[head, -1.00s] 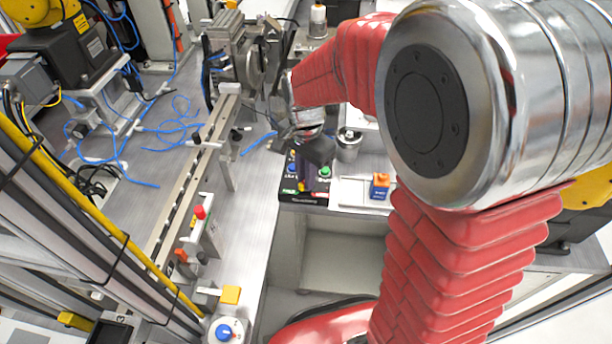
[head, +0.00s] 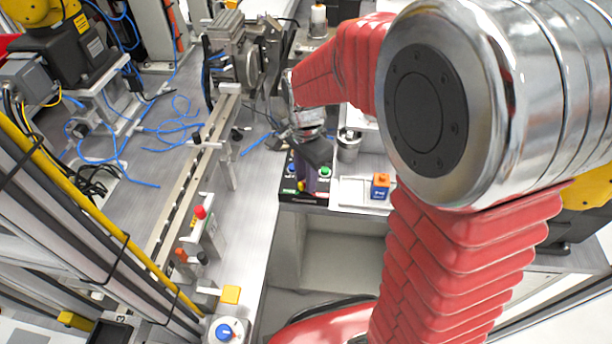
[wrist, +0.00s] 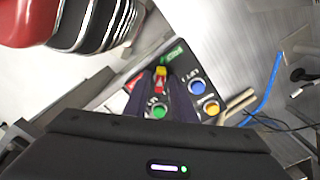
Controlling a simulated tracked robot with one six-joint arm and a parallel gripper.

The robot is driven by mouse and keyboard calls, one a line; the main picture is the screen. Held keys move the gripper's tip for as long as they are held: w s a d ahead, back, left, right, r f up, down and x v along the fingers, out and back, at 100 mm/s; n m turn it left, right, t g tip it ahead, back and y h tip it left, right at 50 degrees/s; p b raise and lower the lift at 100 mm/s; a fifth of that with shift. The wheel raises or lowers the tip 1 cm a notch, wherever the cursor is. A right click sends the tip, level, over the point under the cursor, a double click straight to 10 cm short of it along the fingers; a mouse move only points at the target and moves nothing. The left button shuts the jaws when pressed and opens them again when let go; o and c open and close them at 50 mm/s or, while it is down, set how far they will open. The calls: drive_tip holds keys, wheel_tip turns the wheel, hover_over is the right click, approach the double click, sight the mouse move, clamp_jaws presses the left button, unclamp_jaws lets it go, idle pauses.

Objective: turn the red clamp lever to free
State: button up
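The red clamp lever (wrist: 161,86), with a yellow end, is on the black control box (head: 290,194). In the wrist view it shows between the two dark purple fingertips of my gripper (wrist: 161,79). The fingers stand close along both its sides; whether they press on it I cannot tell. A green label (wrist: 173,49) and a red label (wrist: 136,80) are on the box near the lever. In the head view my gripper (head: 309,190) points down over the box, and its fingers hide the lever there.
Green (wrist: 159,110), blue (wrist: 197,87) and yellow (wrist: 211,107) buttons sit close around my fingers. A blue block with an orange top (head: 380,187) stands on a white plate to the right. A metal cylinder (head: 348,147) is behind it. A rail (head: 195,165) runs along the left.

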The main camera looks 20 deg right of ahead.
drive_tip(key=shift+o, duration=0.6)
wheel_tip(320, 180, up, 14)
idle(0.4)
drive_tip(key=shift+f, duration=0.15)
